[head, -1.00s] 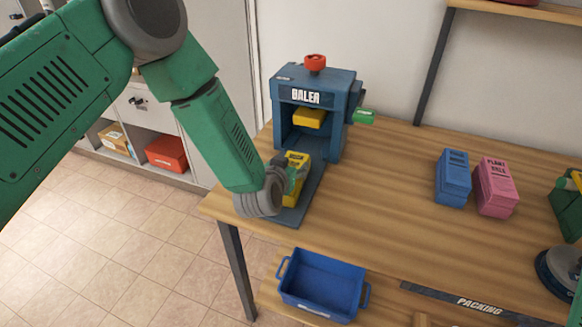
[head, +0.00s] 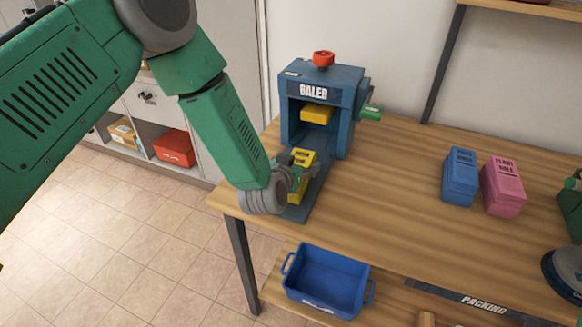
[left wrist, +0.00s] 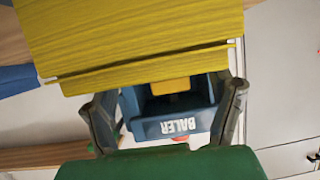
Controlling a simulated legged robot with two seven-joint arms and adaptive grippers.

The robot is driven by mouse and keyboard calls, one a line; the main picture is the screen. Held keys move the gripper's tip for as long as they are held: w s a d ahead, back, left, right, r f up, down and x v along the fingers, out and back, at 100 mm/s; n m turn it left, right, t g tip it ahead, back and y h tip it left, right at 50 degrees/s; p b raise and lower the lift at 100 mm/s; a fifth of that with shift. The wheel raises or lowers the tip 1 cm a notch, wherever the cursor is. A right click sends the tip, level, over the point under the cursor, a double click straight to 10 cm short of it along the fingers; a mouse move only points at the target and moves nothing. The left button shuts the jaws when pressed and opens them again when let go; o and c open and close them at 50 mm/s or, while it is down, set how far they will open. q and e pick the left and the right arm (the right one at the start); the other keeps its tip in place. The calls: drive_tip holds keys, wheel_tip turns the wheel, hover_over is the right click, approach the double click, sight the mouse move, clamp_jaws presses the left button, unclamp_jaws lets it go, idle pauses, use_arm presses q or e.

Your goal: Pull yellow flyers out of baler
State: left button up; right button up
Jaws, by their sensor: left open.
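The blue baler (head: 345,112) stands on the wooden table, with its front opening showing and a plate (head: 298,212) reaching out in front. A stack of yellow flyers (head: 303,157) stands on this plate, outside the opening. My left gripper (head: 300,178) is open at the stack and partly hides it. In the left wrist view the yellow flyers (left wrist: 130,35) fill the top, just beyond the open fingers (left wrist: 165,112). The baler opening lies upside down behind. A dark and green part at the right edge may be my right arm. Its jaws cannot be made out.
A yellow block (head: 317,114) shows inside the baler's upper opening. A blue stack (head: 459,178) and a pink stack (head: 503,187) lie to the right. A blue bin (head: 326,280) sits on the lower shelf. The table between baler and stacks is clear.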

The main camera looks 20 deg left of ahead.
use_arm(q)
drive_tip(key=v, duration=1.1)
drive_tip(key=shift+s+a, duration=0.15)
drive_tip(key=shift+s, duration=0.05)
drive_tip(key=s+a+f+g+b, duration=0.1)
drive_tip(key=s+f+g+b, duration=0.15)
drive_tip(key=s+f, duration=0.45)
drive_tip(key=s+a+f+g+b, duration=0.1)
drive_tip(key=s+a+f+g, duration=0.2)
drive_tip(key=f, duration=0.6)
drive_tip(key=s+a+f+g+b, duration=0.1)
drive_tip(key=s+f+g, duration=0.1)
drive_tip(key=s, duration=0.4)
drive_tip(key=s+a+f+g+b, duration=0.1)
drive_tip(key=s+a+f+g, duration=0.1)
drive_tip(key=s, duration=0.5)
drive_tip(key=s+a+f+g+b, duration=0.1)
drive_tip(key=s+f+g, duration=0.2)
drive_tip(key=s+f, duration=0.3)
drive_tip(key=shift+s+a+m, duration=0.25)
drive_tip(key=shift+s+m, duration=0.05)
drive_tip(key=shift+s, duration=0.4)
